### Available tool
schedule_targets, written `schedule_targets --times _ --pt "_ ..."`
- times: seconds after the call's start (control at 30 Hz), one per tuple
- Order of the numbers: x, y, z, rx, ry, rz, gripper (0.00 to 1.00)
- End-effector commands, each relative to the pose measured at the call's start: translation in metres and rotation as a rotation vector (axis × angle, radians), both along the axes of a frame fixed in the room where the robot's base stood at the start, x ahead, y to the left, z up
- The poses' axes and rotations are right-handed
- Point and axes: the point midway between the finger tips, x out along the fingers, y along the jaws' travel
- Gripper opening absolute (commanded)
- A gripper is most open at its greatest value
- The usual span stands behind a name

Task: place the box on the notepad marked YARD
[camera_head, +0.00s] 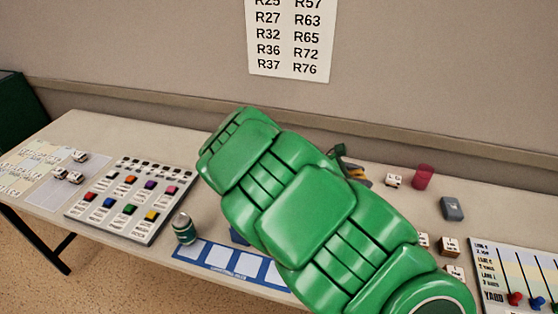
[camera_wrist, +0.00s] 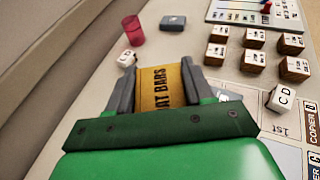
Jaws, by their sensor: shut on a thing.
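My gripper (camera_wrist: 158,68) is shut on a yellow box (camera_wrist: 161,92) with dark lettering that reads "AT BARS" where it shows. In the head view my green arm hides most of the gripper, and a bit of the yellow box (camera_head: 361,179) shows past it. I cannot tell whether the box touches the table. Part of this panel (camera_wrist: 240,14) shows at the top right of the wrist view, apart from the gripper.
Several lettered cubes (camera_wrist: 252,61) stand between the gripper and the panel. A red cup (camera_head: 422,177), a grey-blue block (camera_head: 452,208) and a white cube (camera_head: 393,180) stand towards the back. A button board (camera_head: 148,232), a can (camera_head: 184,229) and a blue strip (camera_head: 214,259) lie left.

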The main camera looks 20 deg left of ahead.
Motion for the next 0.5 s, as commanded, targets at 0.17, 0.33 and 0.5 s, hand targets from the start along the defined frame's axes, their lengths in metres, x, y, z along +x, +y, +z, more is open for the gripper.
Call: schedule_targets --times 0.17,0.33,0.5 --pt "0.027 0.072 0.004 0.006 -0.004 0.114 0.23" --pt "0.045 0.133 0.010 0.003 -0.002 0.201 0.23" --pt "0.057 0.187 0.022 0.003 -0.005 0.272 0.23"
